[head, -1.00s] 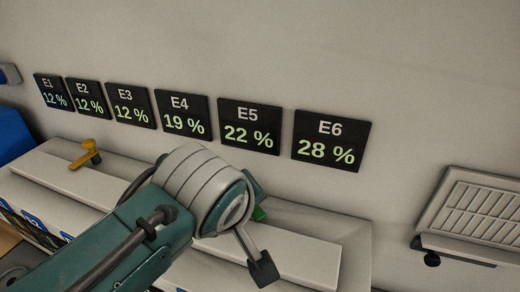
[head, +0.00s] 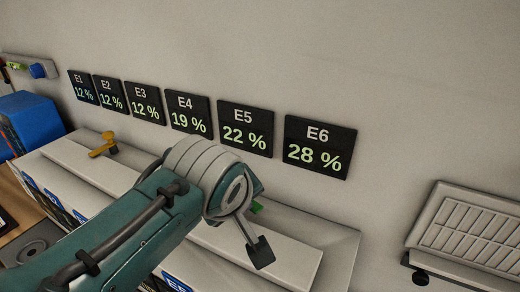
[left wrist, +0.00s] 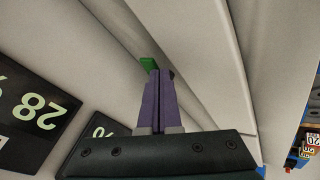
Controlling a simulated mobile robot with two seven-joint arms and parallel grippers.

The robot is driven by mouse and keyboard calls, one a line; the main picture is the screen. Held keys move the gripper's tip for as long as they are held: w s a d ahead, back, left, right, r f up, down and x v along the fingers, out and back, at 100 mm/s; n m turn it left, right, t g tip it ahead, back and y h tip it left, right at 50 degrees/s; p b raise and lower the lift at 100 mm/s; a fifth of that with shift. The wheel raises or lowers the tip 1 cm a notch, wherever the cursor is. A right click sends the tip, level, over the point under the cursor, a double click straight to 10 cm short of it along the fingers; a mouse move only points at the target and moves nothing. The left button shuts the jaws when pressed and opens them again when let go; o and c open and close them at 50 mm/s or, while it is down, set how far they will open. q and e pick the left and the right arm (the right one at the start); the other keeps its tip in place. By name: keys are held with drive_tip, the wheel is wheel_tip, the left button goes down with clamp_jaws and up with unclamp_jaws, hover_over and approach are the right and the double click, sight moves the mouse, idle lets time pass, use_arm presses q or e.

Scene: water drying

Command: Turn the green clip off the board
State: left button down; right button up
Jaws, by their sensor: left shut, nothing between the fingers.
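The green clip (head: 256,207) sits on the pale ledge (head: 290,266) below the E5 and E6 displays. In the head view it is mostly hidden behind my left wrist. In the left wrist view the green clip (left wrist: 148,64) shows just past the fingertips, slightly to their left. My left gripper (left wrist: 160,73) is shut and empty, its purple fingers together; I cannot tell whether they touch the clip. My right gripper is not in view.
A yellow clip (head: 103,144) stands on the ledge further left. A wall plate (head: 55,68) with a blue knob (head: 37,71) is at the far left, above a blue box (head: 31,125). A slotted vent panel (head: 470,235) is at the right.

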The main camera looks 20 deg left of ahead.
use_arm(q)
drive_tip(key=shift+a, duration=0.1)
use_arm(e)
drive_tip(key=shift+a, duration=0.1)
use_arm(q)
drive_tip(key=shift+w+a+b, duration=0.3)
drive_tip(key=shift+w+a, duration=0.2)
drive_tip(key=shift+w, duration=0.1)
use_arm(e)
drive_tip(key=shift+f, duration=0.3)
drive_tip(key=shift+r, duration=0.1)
